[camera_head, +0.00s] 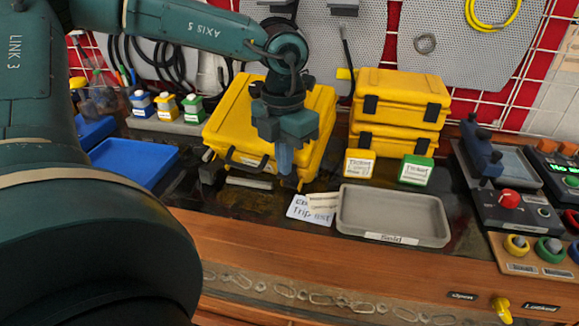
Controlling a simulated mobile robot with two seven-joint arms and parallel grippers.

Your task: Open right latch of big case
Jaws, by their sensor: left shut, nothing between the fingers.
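The big yellow case (232,119) lies closed near the back of the bench, its black handle (247,161) facing me. My left gripper (284,172) comes down from above at the right part of the case's front. Its fingers are shut with nothing between them. The gripper and wrist cover part of the lid and front, including most of the area of the right latch. A small yellow piece shows just right of the fingertips; I cannot tell whether it is the latch or whether the fingers touch it. My right gripper is out of view.
Two smaller yellow cases (405,92) are stacked to the right, with two small labelled boxes in front. A grey tray (393,213) and paper notes (313,208) lie nearer me. A blue tray (133,160) is at left. Control boxes (510,203) stand at right.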

